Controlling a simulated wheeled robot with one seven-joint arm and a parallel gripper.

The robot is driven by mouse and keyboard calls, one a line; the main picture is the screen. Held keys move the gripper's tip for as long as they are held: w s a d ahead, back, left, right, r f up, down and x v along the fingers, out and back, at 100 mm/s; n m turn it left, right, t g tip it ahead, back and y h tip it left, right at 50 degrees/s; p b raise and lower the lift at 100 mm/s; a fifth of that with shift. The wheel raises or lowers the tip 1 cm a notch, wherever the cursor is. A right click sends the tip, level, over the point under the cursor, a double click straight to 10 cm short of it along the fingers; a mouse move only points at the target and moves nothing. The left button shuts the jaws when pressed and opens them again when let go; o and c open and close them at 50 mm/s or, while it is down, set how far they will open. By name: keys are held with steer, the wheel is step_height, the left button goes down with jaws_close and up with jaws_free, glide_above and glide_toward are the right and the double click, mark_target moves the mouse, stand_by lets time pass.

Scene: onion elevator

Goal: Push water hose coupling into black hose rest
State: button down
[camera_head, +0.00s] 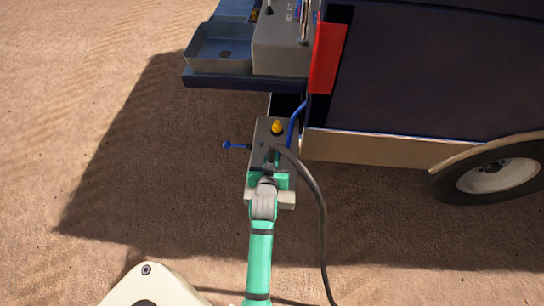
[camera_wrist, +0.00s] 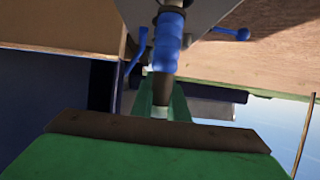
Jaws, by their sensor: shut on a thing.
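My gripper (camera_head: 270,168) is at the grey box beside the trailer, at the end of my green arm. It is shut on the water hose coupling, which the fingers mostly hide in the head view. A black hose (camera_head: 318,195) arches from the gripper to the right and down to the ground. In the wrist view, a blue cylindrical part (camera_wrist: 168,45) with a dark end lies in line with my green fingers (camera_wrist: 162,103), close to the grey box. I cannot tell whether it belongs to the coupling. The black hose rest cannot be made out clearly.
Bare ground is open to the left.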

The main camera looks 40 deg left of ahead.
steer(key=shift+f, duration=0.8)
stand_by(0.6)
steer(key=c, duration=1.6)
jaws_free()
steer(key=shift+c, duration=0.2)
steer(key=v, duration=1)
steer(key=shift+s+d, duration=0.2)
steer(key=shift+s, duration=0.15)
steer(key=shift+r, duration=0.1)
steer(key=s+d+f+m+t+h, duration=0.1)
steer(key=s+d+m+h, duration=0.1)
steer(key=s+d, duration=0.45)
steer(key=s+d+f+m+t+h, duration=0.1)
steer(key=s+d+m, duration=0.15)
steer(key=d, duration=0.75)
steer(key=s+d+r+m+t+h, duration=0.1)
steer(key=s+d+r+h, duration=0.3)
steer(key=s+d, duration=0.8)
step_height(320, 180, up, 2)
steer(key=shift+s+r+m+t, duration=0.3)
steer(key=shift+s+t, duration=0.2)
steer(key=shift+s, duration=0.65)
